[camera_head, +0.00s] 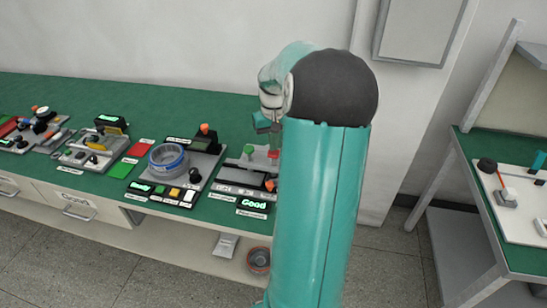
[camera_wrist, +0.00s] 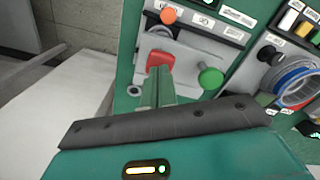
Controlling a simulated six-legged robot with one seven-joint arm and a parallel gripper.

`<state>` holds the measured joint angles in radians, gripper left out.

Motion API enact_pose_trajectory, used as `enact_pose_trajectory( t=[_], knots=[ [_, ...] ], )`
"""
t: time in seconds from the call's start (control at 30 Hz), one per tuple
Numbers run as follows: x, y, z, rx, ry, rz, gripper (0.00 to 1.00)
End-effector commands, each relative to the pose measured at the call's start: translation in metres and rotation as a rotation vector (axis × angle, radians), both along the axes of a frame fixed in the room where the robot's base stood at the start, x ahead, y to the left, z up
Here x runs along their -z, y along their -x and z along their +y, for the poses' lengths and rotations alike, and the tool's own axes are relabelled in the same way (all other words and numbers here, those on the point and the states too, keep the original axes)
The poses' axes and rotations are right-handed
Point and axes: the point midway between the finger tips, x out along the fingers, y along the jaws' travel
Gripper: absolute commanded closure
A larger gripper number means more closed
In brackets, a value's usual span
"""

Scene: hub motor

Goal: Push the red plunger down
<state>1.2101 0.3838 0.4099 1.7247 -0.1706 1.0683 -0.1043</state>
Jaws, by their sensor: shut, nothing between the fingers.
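The red plunger (camera_wrist: 160,58) stands on a grey fixture plate (camera_wrist: 190,50) in the wrist view. Its lower part is hidden behind my fingertips. My gripper (camera_wrist: 160,76) is shut and empty, with its tips right at the plunger in the picture. I cannot tell whether they touch it. In the head view the red plunger (camera_head: 273,153) shows as a small red patch beside my arm, with my gripper (camera_head: 262,124) above it and partly hidden. A green knob (camera_wrist: 210,77) stands right of the plunger in the wrist view.
An orange knob (camera_wrist: 168,15) sits on the same fixture. A neighbouring station with a blue-rimmed ring (camera_head: 168,158) stands to the left in the head view. A lit "Good" display (camera_head: 254,204) lies at the green bench's front edge. A second table (camera_head: 510,200) is at right.

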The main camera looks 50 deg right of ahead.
Motion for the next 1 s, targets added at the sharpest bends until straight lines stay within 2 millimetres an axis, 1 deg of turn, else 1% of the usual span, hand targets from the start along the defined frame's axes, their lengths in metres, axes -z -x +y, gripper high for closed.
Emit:
enact_pose_trajectory(
  t=[0.73, 0.83, 1.0],
  knots=[
    [-0.055, 0.000, 0.000, 0.000, 0.002, 0.000, 1.00],
    [-0.060, 0.000, 0.000, 0.001, 0.001, 0.000, 1.00],
    [-0.062, 0.000, 0.000, 0.001, 0.000, 0.000, 1.00]
  ],
)
